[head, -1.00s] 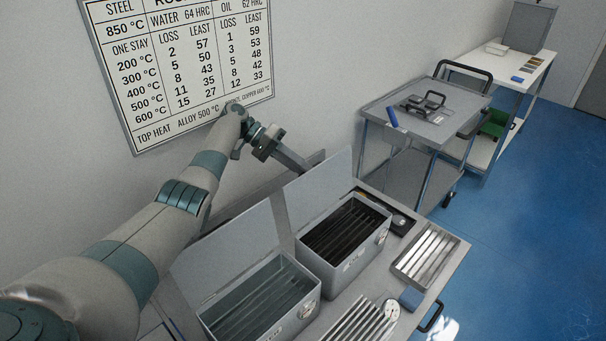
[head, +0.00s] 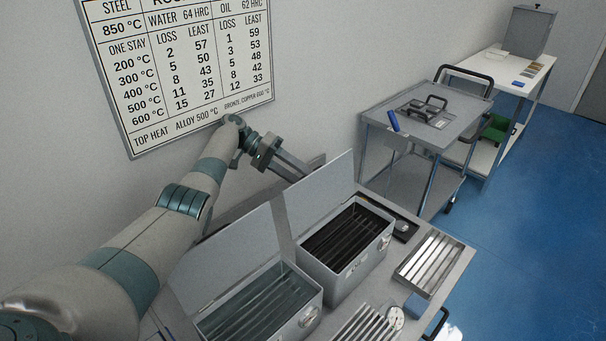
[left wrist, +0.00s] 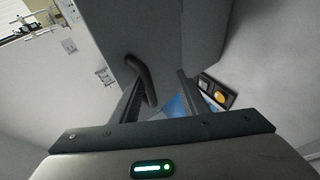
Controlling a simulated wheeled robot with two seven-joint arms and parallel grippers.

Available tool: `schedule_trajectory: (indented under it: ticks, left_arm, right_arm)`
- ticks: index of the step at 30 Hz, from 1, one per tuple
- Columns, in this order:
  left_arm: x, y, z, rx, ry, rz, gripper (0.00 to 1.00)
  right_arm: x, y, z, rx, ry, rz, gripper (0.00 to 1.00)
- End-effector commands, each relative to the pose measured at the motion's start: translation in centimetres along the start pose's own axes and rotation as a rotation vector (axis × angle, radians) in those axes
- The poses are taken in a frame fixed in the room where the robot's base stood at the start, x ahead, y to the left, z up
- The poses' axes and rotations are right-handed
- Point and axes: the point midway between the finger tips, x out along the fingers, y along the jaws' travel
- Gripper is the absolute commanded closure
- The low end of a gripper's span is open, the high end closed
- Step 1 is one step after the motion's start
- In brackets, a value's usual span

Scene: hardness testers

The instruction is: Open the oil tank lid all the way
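Two grey metal tanks stand side by side on the bench. The right tank (head: 352,272), with dark contents, looks like the oil tank. Its lid (head: 322,192) is raised and stands up at the back edge, leaning back a little. My left gripper (head: 303,167) is behind that lid, close to its upper edge; contact cannot be told. In the left wrist view the two fingers (left wrist: 158,98) are apart. A dark curved handle (left wrist: 143,78) on a grey panel (left wrist: 165,35) shows beside the left finger, not clamped. My right gripper is out of view.
The left tank (head: 310,318) has clearer contents, and its lid (head: 235,258) is also raised. Trays of bars (head: 428,262) lie right of the tanks. A grey cart (head: 440,140) stands farther right. The wall chart (head: 180,65) is behind my arm.

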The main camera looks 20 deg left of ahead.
Motion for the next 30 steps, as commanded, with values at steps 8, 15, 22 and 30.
schedule_trajectory:
  ticks: [8, 15, 22, 30]
  left_arm:
    - [-0.17, -0.12, -0.11, -0.003, 0.006, -0.006, 0.69]
    - [-0.27, 0.03, -0.21, -0.001, 0.008, -0.005, 0.69]
    - [-0.32, 0.11, -0.24, 0.000, 0.008, -0.004, 0.69]
    - [-0.44, 0.35, -0.29, 0.001, 0.008, -0.004, 0.69]
  right_arm:
    - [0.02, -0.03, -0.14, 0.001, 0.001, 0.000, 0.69]
    - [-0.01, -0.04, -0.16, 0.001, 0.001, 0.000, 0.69]
    - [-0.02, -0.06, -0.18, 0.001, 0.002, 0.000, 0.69]
    - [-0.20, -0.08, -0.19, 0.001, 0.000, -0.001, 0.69]
